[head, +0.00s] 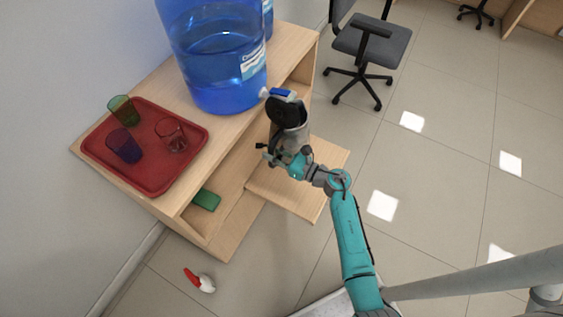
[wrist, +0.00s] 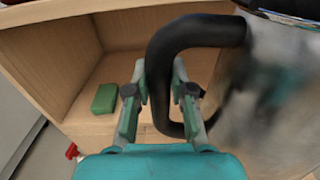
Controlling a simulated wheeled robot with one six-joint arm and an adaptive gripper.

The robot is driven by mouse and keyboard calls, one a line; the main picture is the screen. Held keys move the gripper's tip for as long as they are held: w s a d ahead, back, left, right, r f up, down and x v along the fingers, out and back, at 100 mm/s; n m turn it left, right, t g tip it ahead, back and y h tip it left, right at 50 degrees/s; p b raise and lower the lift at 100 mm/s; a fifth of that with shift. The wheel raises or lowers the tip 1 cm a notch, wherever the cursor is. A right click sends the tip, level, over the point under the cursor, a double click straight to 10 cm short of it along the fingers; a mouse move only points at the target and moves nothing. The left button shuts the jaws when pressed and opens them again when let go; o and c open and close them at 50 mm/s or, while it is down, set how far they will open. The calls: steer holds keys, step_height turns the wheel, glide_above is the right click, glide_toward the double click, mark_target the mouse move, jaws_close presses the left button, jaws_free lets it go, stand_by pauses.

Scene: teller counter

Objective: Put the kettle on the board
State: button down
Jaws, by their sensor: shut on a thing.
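The kettle (head: 289,132) has a grey metallic body, a black lid and a black handle. It is upright beside the blue water bottle's tap, over the far part of the light wooden board (head: 290,197) in the head view. Whether its base touches the board cannot be told. My gripper (head: 273,158) is shut on the handle. In the wrist view the fingers of my gripper (wrist: 160,80) are either side of the black handle (wrist: 157,72), with the blurred kettle body (wrist: 265,115) at right.
A blue water bottle (head: 220,70) and a red tray (head: 150,178) with several cups stand on the cabinet top. A green block (head: 206,200) lies on the shelf. A red-and-white object (head: 200,281) is on the floor. The board's near part is clear.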

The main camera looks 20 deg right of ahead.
steer(key=shift+f, duration=5.4)
steer(key=c, duration=1.2)
jaws_free()
steer(key=shift+f, duration=0.15)
steer(key=shift+o, duration=0.9)
steer(key=shift+r, duration=0.55)
steer(key=v, duration=1.2)
steer(key=shift+r, duration=0.15)
